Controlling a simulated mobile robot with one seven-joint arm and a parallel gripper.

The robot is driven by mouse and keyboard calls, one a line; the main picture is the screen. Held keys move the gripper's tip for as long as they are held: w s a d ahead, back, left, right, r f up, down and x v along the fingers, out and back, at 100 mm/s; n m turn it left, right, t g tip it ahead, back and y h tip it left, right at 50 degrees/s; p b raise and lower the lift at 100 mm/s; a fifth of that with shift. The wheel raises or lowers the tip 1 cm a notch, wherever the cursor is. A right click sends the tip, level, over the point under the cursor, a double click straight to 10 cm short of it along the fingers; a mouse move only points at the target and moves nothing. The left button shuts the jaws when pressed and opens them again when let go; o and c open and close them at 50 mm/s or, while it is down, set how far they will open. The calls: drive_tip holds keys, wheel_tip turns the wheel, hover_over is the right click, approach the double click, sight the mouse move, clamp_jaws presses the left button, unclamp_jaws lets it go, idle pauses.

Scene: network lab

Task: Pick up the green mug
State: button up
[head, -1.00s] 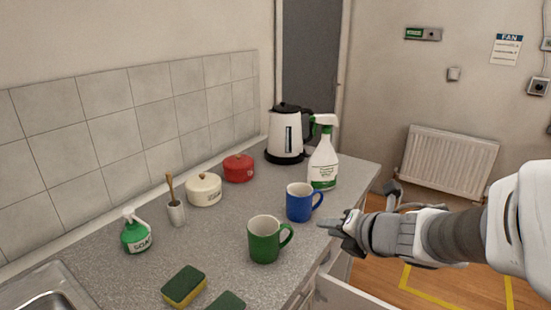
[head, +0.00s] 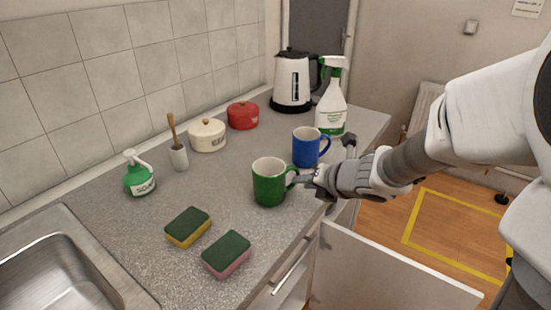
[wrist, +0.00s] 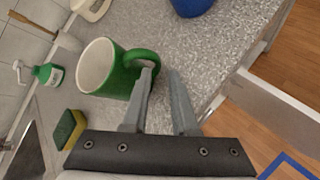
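The green mug (head: 269,183) stands upright on the grey worktop (head: 225,202), its handle pointing right toward my gripper. In the wrist view the mug (wrist: 113,75) shows at the upper left, with its pale inside visible. My gripper (head: 303,179) is just right of the mug at handle height. In the wrist view its two fingers (wrist: 160,72) are apart with a gap between them. The left fingertip overlaps the handle in the picture; I cannot tell whether it touches. Nothing is clearly held between the fingers.
A blue mug (head: 305,150) stands close behind the green one. A spray bottle (head: 331,105) and kettle (head: 292,88) are farther back. Two sponges (head: 188,228) (head: 227,255) lie in front, and a soap bottle (head: 140,178) is left. An open drawer (head: 385,272) juts out below the worktop edge.

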sight(269, 173)
drive_tip(key=b+x, duration=0.2)
drive_tip(key=x, duration=0.3)
drive_tip(key=shift+w+a, duration=0.1)
drive_tip(key=shift+a, duration=0.1)
drive_tip(key=shift+r, duration=0.1)
clamp_jaws()
drive_tip(key=shift+d, duration=0.1)
idle(1.0)
